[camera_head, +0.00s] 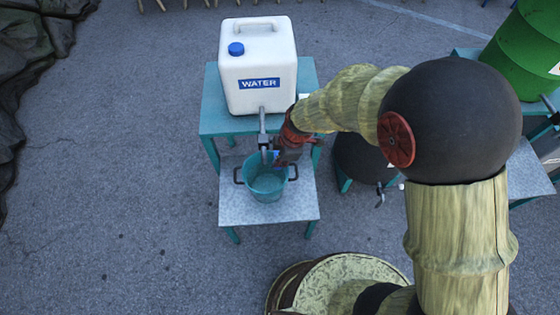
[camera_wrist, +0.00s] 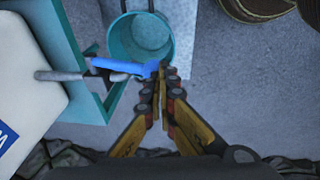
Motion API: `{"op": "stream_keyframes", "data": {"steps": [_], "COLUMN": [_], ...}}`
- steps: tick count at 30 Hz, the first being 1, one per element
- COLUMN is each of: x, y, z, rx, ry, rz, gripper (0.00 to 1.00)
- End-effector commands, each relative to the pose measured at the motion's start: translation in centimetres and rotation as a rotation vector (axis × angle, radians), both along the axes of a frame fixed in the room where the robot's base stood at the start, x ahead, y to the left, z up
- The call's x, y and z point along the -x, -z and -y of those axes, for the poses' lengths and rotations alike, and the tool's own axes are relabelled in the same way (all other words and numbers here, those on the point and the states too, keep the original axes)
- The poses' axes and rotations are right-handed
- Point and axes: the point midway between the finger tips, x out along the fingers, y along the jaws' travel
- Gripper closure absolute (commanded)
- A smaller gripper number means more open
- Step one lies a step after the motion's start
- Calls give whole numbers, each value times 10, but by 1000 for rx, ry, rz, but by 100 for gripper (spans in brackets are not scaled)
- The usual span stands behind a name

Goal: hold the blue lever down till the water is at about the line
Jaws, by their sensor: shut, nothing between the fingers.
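A white water container (camera_head: 257,62) with a blue cap stands on a teal stand. Its metal tap (camera_head: 263,128) reaches out over a teal pot (camera_head: 266,184) with two dark handles. The pot also shows in the wrist view (camera_wrist: 168,42). The blue lever (camera_wrist: 122,67) extends from the tap across the pot's near rim in the wrist view. My gripper (camera_wrist: 161,76) is shut and empty, its fingertips at the lever's free end. I cannot tell whether they touch. No line or clear water level can be made out in the pot.
The pot stands on a grey lower shelf (camera_head: 232,209) in front of the teal stand (camera_head: 213,105). A green drum (camera_head: 525,52) stands at the upper right. Dark draped material (camera_head: 25,60) lies at the left. Open asphalt lies left of the stand.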

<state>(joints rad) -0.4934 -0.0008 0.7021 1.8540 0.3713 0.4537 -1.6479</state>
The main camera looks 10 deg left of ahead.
Motion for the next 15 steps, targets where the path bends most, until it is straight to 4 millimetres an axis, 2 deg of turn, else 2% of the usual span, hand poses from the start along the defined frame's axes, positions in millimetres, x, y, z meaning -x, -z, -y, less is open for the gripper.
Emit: {"op": "stream_keyframes", "data": {"steps": [8, 15], "x": [2, 8], "y": [13, 33], "z": [0, 2], "rx": [-14, -43], "ry": [-1, -1], "rz": [61, 175], "gripper": [100, 100]}}
